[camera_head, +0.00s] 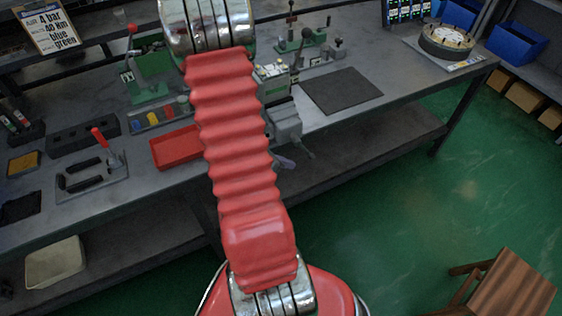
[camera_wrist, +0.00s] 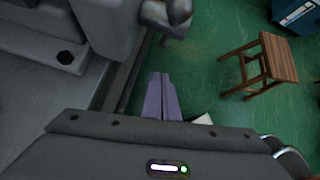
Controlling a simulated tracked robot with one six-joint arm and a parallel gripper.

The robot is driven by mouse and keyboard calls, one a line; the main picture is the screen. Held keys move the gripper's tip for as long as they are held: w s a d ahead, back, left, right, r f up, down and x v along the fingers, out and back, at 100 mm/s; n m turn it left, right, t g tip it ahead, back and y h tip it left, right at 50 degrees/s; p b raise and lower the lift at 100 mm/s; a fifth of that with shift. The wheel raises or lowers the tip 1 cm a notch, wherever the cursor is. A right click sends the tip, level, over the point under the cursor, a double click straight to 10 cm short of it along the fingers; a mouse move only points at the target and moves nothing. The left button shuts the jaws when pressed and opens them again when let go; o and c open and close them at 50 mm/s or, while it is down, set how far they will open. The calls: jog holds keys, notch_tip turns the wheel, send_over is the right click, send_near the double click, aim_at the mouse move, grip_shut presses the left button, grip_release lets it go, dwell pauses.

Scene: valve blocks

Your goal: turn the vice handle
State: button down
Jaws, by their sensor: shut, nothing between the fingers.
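The grey vice (camera_head: 284,122) is fixed at the front edge of the bench, partly hidden behind my red arm in the head view. Its handle (camera_head: 303,147) sticks out past the bench edge. In the wrist view the vice body (camera_wrist: 105,25) fills the upper left, and the rounded screw end with the handle (camera_wrist: 172,14) is at the top middle. My gripper (camera_wrist: 161,80) shows as two purple fingers pressed together, empty, below the handle in that view and apart from it. In the head view my gripper (camera_head: 285,162) shows small, just below and left of the handle.
The bench (camera_head: 345,122) holds a red tray (camera_head: 176,148), a red-handled clamp (camera_head: 100,140) and a dark mat (camera_head: 341,91). A lower shelf (camera_head: 350,150) runs under it.

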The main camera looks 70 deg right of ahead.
jog(key=shift+s+d+r, duration=0.15)
jog(key=shift+s+d, duration=0.25)
jog(key=shift+d, duration=0.25)
jog(key=shift+s+d+r, duration=0.1)
jog(key=shift+s+d, duration=0.3)
jog(key=shift+d, duration=0.3)
jog(key=shift+s+d+r, duration=0.15)
jog(key=shift+s+d, duration=0.25)
jog(key=shift+d, duration=0.25)
